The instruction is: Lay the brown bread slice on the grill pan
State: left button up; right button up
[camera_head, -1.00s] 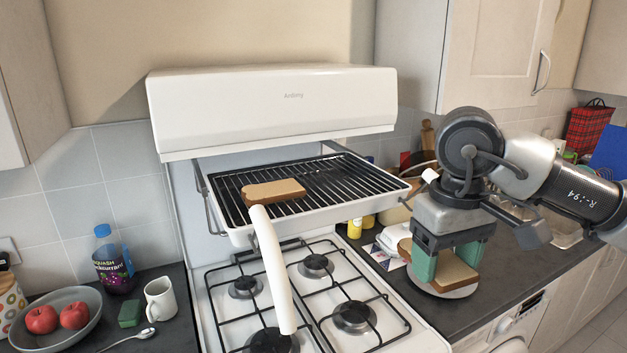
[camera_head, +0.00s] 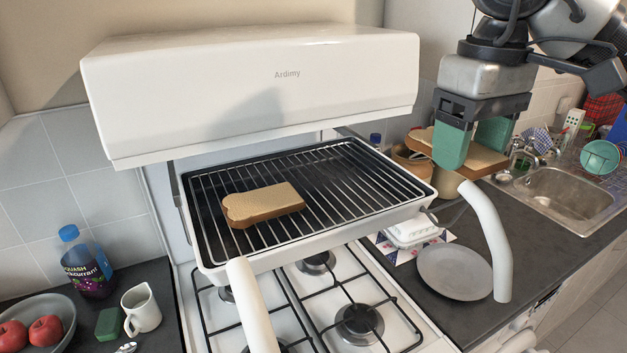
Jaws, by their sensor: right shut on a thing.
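One brown bread slice (camera_head: 262,203) lies flat on the wire rack of the grill pan (camera_head: 372,218), left of its middle. The white pan sits under the grill hood, with its handle (camera_head: 252,305) toward me. My right gripper (camera_head: 470,145) is shut on another brown bread slice (camera_head: 483,160). It holds this slice in the air to the right of the pan, above the counter. The fingers hide part of the slice. The grey plate (camera_head: 455,272) below is empty. My left gripper is not in view.
The grill hood (camera_head: 250,85) overhangs the back of the pan. A second white handle (camera_head: 487,230) stands between the pan and the sink (camera_head: 570,195). A butter dish (camera_head: 412,230) is beside the plate. The rack's right half is clear. A bottle (camera_head: 87,265) and jug (camera_head: 141,307) stand at left.

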jog(key=shift+w+a, duration=0.1)
jog(key=shift+w, duration=0.15)
jog(key=w+a+f, duration=0.1)
jog(key=w+a+f+p, duration=0.1)
jog(key=w, duration=0.1)
jog(key=w+a+f+p, duration=0.1)
jog(key=shift+w, duration=0.4)
jog(key=p, duration=0.2)
send_over(386, 196)
notch_tip(386, 196, down, 4)
jog(key=shift+r, duration=0.2)
jog(key=shift+f, duration=0.25)
notch_tip(386, 196, down, 3)
jog(key=shift+d+f+p, duration=0.1)
jog(key=shift+p, duration=0.95)
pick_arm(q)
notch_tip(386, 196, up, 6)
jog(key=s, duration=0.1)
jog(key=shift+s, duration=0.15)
pick_arm(e)
jog(key=shift+f, duration=0.2)
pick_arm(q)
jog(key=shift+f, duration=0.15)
pick_arm(e)
jog(key=shift+f, duration=0.1)
